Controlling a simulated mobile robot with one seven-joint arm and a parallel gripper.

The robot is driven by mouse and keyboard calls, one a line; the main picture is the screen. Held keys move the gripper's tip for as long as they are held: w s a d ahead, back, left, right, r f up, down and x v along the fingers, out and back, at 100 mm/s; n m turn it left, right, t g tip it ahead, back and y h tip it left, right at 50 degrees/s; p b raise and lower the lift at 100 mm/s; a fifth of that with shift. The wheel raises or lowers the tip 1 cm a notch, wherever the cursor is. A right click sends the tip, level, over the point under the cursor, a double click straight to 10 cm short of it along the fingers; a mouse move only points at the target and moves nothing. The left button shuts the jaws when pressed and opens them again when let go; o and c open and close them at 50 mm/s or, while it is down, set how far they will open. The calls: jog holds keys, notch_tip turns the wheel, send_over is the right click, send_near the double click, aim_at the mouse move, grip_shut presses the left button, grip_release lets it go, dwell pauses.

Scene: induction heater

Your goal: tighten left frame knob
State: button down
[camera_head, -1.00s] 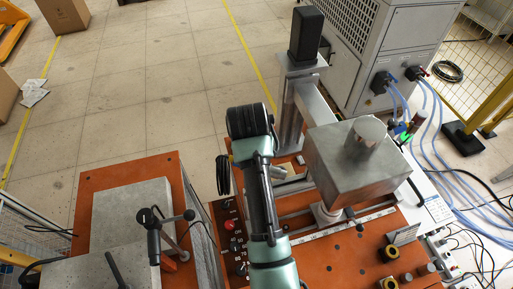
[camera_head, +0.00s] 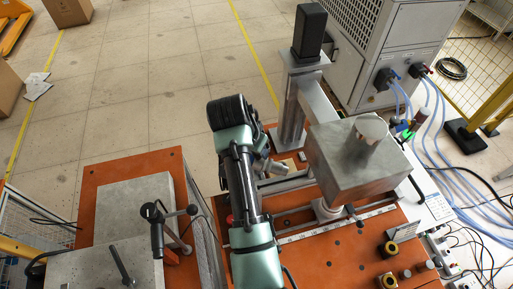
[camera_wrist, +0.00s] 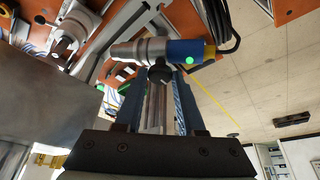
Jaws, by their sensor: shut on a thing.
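A small black knob (camera_wrist: 159,73) shows in the wrist view beneath a silver cylinder (camera_wrist: 138,50) with a blue end cap and a green light. My gripper (camera_wrist: 158,88) reaches up to the knob with its fingers close around it, and it appears shut on the knob. The fingers partly hide the knob's lower side. In the head view, my arm hides the knob and most of the gripper. The silver cylinder (camera_head: 274,167) shows there just right of my arm, beside the upright metal frame (camera_head: 292,115).
A second orange table (camera_head: 85,208) with grey slabs and a black-handled lever (camera_head: 156,225) is at the left. A grey cabinet (camera_head: 405,50) stands behind. Open floor lies at the upper left.

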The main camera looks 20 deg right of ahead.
jog(key=shift+w+r, duration=0.1)
jog(key=c, duration=0.5)
grip_release()
jog(key=shift+p+v, duration=0.45)
jog(key=shift+v, duration=6)
